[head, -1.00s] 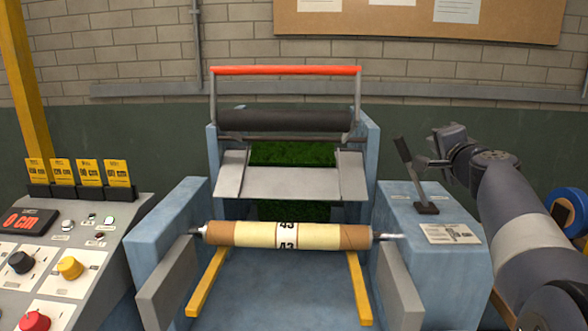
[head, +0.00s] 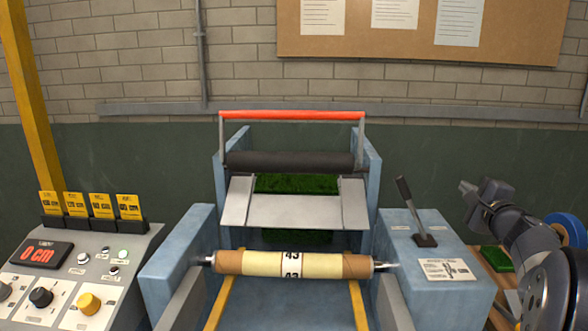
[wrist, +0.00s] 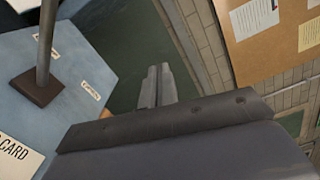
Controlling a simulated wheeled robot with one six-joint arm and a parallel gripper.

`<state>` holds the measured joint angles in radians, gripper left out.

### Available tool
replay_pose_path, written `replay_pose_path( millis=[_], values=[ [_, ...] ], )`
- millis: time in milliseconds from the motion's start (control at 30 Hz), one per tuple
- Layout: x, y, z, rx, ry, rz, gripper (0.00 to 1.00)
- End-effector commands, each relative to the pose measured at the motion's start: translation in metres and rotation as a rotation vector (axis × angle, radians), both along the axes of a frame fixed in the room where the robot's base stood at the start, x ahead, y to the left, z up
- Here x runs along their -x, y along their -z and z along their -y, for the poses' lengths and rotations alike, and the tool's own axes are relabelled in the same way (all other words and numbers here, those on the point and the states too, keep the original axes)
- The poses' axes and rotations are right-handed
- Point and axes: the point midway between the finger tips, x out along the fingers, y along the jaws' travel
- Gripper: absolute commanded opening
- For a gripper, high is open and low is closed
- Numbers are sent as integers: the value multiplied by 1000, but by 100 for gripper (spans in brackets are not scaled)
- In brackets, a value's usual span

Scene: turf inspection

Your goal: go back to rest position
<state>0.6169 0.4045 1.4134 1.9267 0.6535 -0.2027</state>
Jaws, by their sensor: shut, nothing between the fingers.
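My gripper (head: 468,188) is at the right in the head view, to the right of the lever (head: 414,211) on the blue machine's side box and apart from it. In the wrist view my gripper's fingers (wrist: 158,72) are together with nothing between them. The lever's lower shaft and dark base (wrist: 38,86) show at the left of the wrist view. My arm is folded at the right edge of the head view.
The blue machine (head: 165,262) holds a cardboard roll (head: 260,263) marked 43 across its front. A red-topped bar (head: 292,115) stands behind it. A control panel (head: 140,240) reading 0 cm is at left. A green turf piece (head: 497,259) lies at right.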

Motion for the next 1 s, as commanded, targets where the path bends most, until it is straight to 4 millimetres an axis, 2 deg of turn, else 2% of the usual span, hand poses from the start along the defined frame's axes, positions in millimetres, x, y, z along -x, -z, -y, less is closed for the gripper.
replay_pose_path(
  millis=[600, 800, 1000],
  values=[
    [2, 20, 41, -272, 1, 13, 0],
    [5, 33, 51, -296, 1, 18, 0],
    [6, 33, 55, -295, 0, 18, 0]
  ],
)
